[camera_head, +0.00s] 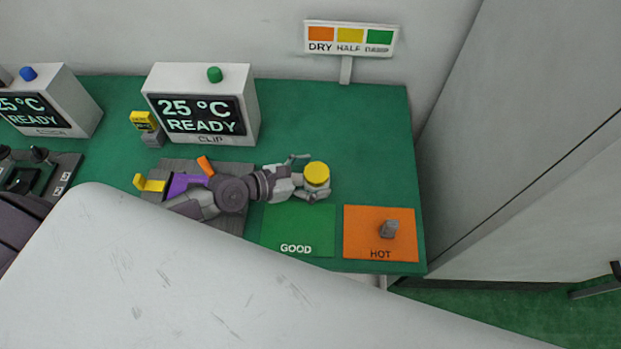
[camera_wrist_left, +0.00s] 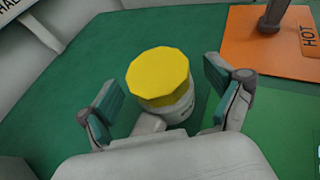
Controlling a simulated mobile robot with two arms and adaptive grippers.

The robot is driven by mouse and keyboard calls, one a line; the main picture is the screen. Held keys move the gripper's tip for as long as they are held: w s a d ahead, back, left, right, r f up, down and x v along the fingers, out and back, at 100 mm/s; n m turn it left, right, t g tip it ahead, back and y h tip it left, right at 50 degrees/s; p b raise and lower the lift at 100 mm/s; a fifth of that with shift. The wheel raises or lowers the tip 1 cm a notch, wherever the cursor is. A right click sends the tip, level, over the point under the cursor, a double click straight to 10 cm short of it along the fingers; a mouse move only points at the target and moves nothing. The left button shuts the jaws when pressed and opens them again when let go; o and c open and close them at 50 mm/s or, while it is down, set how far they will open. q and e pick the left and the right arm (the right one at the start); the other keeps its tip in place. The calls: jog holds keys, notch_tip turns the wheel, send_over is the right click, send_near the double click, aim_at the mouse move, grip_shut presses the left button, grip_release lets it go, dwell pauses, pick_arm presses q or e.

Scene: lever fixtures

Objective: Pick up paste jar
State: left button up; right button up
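The paste jar, a pale jar with a faceted yellow lid (camera_head: 316,172), stands on the green table top behind the GOOD pad. It also shows in the left wrist view (camera_wrist_left: 160,80), upright between the two fingers. My left gripper (camera_head: 309,177) reaches in from the left. In the left wrist view the gripper (camera_wrist_left: 165,90) is open, one finger on each side of the jar, with a visible gap on both sides. The jar's lower part is partly hidden by the gripper's palm. My right gripper is not in view.
A green GOOD pad (camera_head: 298,233) and an orange HOT pad (camera_head: 360,245) with a small grey piece (camera_head: 390,229) lie at the front right. A CLIP display box (camera_head: 203,104) and a DRY/HALF/DAMP sign (camera_head: 350,38) stand behind. The table right of the jar is clear.

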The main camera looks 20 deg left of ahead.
pick_arm(q)
jog(key=c, duration=1.3)
